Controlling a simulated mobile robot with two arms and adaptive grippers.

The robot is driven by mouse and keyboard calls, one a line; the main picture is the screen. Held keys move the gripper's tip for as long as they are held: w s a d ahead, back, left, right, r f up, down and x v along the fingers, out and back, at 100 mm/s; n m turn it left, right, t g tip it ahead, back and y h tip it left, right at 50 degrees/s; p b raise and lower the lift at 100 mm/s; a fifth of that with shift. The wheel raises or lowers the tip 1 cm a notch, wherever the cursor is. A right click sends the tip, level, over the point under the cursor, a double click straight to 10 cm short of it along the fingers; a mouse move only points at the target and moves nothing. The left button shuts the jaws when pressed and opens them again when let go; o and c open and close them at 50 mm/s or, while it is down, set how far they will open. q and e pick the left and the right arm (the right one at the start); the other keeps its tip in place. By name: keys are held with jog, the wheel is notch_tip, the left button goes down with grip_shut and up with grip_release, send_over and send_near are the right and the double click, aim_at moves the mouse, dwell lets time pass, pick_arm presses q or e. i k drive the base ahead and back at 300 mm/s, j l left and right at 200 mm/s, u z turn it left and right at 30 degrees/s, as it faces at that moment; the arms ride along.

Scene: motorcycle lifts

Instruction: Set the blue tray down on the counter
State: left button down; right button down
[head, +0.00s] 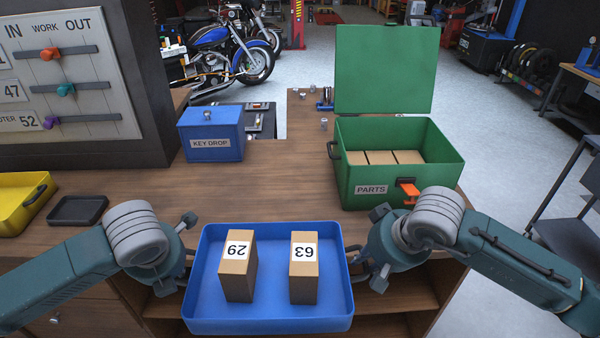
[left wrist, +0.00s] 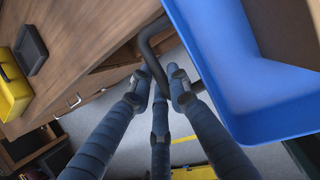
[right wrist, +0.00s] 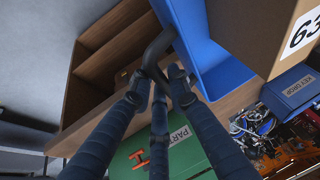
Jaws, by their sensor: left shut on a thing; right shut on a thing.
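The blue tray (head: 268,322) is held level in front of the counter's (head: 285,185) near edge in the head view. Two brown boxes stand in it, one labelled 29 (head: 238,280) and one labelled 63 (head: 304,283), their labels upside down. My left gripper (head: 188,262) is at the tray's left side; the left wrist view shows its fingers closed around a dark handle (left wrist: 152,50). My right gripper (head: 358,262) is at the tray's right side; the right wrist view shows its fingers closed around the other handle (right wrist: 155,48).
An open green PARTS box (head: 400,175) with brown boxes inside stands at the counter's right. A blue KEY DROP box (head: 212,135), a small black tray (head: 77,210) and a yellow bin (head: 20,200) are on the left. The counter's middle is clear.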

aim_at(232, 209)
jog(key=i+j, duration=0.3)
jog(key=i, duration=0.2)
jog(key=i+j, duration=0.35)
jog(key=i, duration=0.15)
